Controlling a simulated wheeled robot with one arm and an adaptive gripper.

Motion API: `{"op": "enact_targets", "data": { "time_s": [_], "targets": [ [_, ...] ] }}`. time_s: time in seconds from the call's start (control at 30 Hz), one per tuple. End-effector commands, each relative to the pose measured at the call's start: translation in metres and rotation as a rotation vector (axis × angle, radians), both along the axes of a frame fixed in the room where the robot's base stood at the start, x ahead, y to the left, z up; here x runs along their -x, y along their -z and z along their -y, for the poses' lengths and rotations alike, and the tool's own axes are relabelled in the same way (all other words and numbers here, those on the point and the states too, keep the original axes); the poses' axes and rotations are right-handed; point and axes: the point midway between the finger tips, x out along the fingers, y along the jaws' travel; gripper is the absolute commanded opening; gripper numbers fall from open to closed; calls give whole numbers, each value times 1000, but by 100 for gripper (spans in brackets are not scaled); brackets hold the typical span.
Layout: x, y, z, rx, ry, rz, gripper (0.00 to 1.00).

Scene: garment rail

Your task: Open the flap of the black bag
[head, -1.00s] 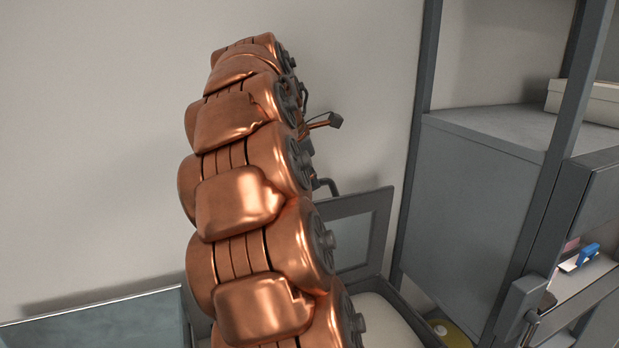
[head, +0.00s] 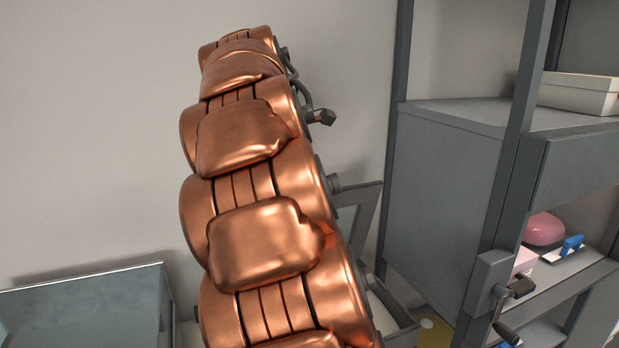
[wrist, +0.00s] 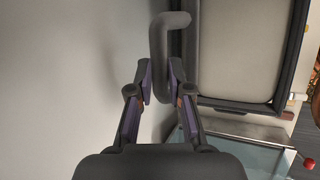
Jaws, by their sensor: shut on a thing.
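In the wrist view my gripper (wrist: 161,80) is closed around a bent dark grey bar (wrist: 158,42), with one finger on each side. The bar's upper end turns right toward a dark-framed panel (wrist: 287,60) with a pale inner area. In the head view a dark-framed flap-like panel (head: 366,212) stands tilted, partly hidden behind copper-coloured segments. Below it is the edge of a dark frame (head: 401,322) with something pale inside. I cannot make out a black bag or tell whether this panel is its flap. My gripper's fingers do not show clearly in the head view.
A grey shelf unit (head: 440,190) stands close on the right, with a white box (head: 580,93), a pink rounded item (head: 545,229) and a crank handle (head: 503,318). A glass-sided tank (head: 85,310) is at lower left. The bare wall lies behind.

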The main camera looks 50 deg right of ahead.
Motion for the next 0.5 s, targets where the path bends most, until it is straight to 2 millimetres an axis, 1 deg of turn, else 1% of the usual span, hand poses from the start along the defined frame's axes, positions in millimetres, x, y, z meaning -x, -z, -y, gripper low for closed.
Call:
{"op": "enact_targets", "data": {
  "time_s": [0.03, 0.2, 0.5],
  "targets": [
    [3, 4, -3, 5, 0, 12, 0],
    [14, 5, -7, 23, 3, 46, 0],
    [22, 5, -10, 36, 3, 71, 0]
  ]
}}
